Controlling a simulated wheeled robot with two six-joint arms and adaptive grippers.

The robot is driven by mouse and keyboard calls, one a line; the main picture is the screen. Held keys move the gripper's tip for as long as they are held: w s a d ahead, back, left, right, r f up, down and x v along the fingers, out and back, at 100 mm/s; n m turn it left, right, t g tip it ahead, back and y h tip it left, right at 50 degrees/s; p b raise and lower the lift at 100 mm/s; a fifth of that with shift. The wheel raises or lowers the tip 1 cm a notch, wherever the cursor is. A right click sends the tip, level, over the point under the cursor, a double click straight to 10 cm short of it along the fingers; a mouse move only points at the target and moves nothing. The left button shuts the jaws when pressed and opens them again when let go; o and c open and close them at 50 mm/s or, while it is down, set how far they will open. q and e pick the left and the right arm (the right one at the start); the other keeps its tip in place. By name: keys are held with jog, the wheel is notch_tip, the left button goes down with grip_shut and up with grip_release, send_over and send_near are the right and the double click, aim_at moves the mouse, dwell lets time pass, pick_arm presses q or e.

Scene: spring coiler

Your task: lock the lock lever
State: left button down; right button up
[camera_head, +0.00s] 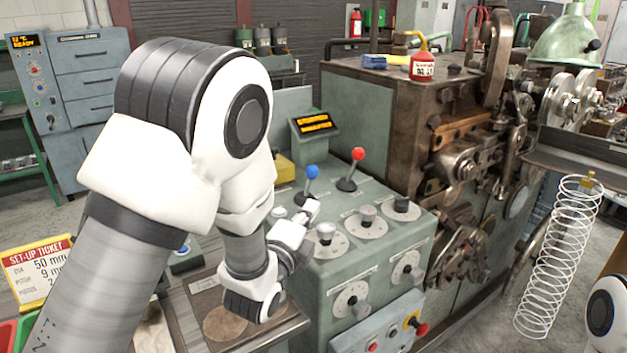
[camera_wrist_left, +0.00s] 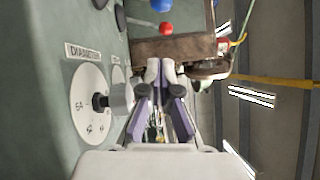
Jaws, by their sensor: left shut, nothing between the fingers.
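Two levers with ball knobs stand on top of the green control console (camera_head: 385,245), one blue (camera_head: 312,172) and one red (camera_head: 358,154); I cannot tell from labels which is the lock lever. My left gripper (camera_head: 312,208) is over the console's left edge, in front of the blue lever and apart from both. It is shut and empty; in the left wrist view its fingertips (camera_wrist_left: 160,70) are together. That view also shows the blue knob (camera_wrist_left: 161,5) and the red knob (camera_wrist_left: 166,28) beyond the tips. My right gripper is out of view.
A diameter dial (camera_wrist_left: 92,103) with a protruding knob is beside my left gripper. More dials (camera_head: 367,216) sit on the console top. An amber display (camera_head: 315,123) stands behind the levers. The brown coiler machine (camera_head: 370,115) is behind them, and a wire spring (camera_head: 560,255) is at right.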

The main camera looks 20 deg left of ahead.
aim_at(312, 170)
pick_arm(q)
jog(key=w, duration=0.2)
jog(key=w+p, duration=0.1)
jog(key=w, duration=0.1)
jog(key=w+r, duration=0.1)
jog(key=w, duration=0.1)
jog(key=shift+d+p, duration=0.2)
jog(key=shift+p, duration=0.1)
jog(key=w+a+p, duration=0.1)
jog(key=w+a, duration=0.1)
jog(key=shift+w+a+r, duration=0.1)
jog(key=shift+w+a, duration=0.25)
jog(key=shift+a, duration=0.05)
jog(key=shift+d, duration=0.1)
jog(key=shift+w+a+r+n+g+p, duration=0.5)
jog(key=shift+a+r+n+g+p, duration=0.15)
jog(key=shift+r+n+p, duration=0.3)
jog(key=shift+w+a+r+n+g+p, duration=0.2)
jog(key=shift+w+a+n+g+p, duration=0.55)
jog(key=shift+w+a+n, duration=0.3)
jog(key=shift+w+a+r+n+g+p, duration=0.2)
jog(key=shift+w+a+n+g+p, duration=0.55)
jog(key=shift+a, duration=0.45)
